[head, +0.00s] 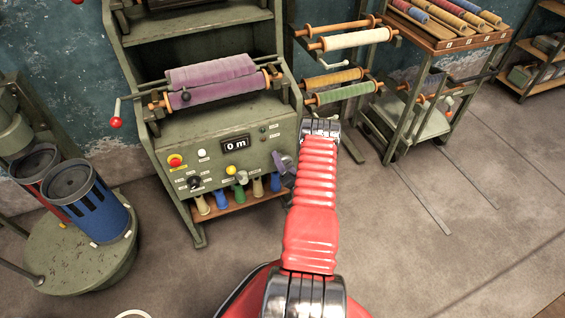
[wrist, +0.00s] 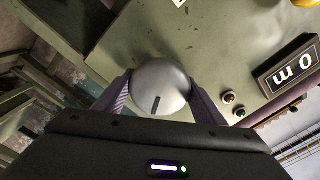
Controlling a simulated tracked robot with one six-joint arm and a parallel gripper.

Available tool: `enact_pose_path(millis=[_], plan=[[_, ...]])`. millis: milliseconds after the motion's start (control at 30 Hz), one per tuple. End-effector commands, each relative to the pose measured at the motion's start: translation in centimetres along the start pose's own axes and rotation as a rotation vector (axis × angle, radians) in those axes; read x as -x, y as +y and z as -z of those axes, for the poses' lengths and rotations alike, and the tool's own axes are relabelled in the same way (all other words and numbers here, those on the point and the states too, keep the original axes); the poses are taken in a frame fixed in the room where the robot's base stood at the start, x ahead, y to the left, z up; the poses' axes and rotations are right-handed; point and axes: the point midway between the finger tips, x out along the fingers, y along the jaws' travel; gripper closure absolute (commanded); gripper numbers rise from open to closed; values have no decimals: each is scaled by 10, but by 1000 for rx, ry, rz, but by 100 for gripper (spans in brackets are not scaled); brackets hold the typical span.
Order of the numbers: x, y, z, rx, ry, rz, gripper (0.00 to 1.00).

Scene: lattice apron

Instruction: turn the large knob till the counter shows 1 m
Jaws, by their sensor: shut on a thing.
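The large knob (wrist: 160,85) is a round silver-grey knob with a dark index line. In the wrist view my gripper (wrist: 159,92) has a finger on each side of it and is shut on it. In the head view my gripper (head: 283,163) is at the right side of the green machine's panel (head: 215,150) and hides the knob. The counter (head: 235,143) reads 0 m; in the wrist view the counter (wrist: 288,70) appears turned over and also shows 0 m.
A purple fabric roll (head: 212,80) lies on top of the machine, with a red-ended crank (head: 116,122) at left. A red button (head: 175,161) and smaller knobs are on the panel. Blue bin (head: 95,212) stands left; a roll rack (head: 345,65) stands right. Floor at right is open.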

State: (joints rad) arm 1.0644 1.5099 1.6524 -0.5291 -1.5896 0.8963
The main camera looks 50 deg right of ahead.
Motion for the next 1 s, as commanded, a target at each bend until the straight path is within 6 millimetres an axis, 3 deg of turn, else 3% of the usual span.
enact_pose_path(millis=[500,533,767,1000], plan=[[0,1,-3,-31,-7,-4,59],[0,1,-3,-31,-7,-4,35],[0,1,-2,-30,-3,-3,19],[0,1,0,-29,-1,-2,18]])
